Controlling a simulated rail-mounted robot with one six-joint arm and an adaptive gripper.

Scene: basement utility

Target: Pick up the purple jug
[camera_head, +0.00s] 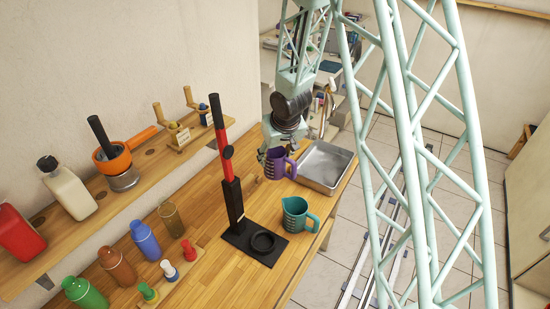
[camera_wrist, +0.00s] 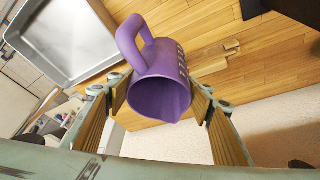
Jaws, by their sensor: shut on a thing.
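The purple jug (camera_head: 278,164) is at my gripper (camera_head: 273,152), over the wooden bench near the metal tray in the head view. In the wrist view the purple jug (camera_wrist: 160,85) sits between the two fingers of my gripper (camera_wrist: 160,92), one finger against each side. Its handle points up and left in that view, and its open mouth faces the camera. My gripper is shut on the jug's body. I cannot tell for sure how far the jug's base is from the bench top.
A metal tray (camera_head: 341,154) lies right of the jug. A teal jug (camera_head: 297,216) stands in front. A black and red press stand (camera_head: 233,190) is close on the left. Several bottles stand along the bench's left side, below a shelf (camera_head: 73,231).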

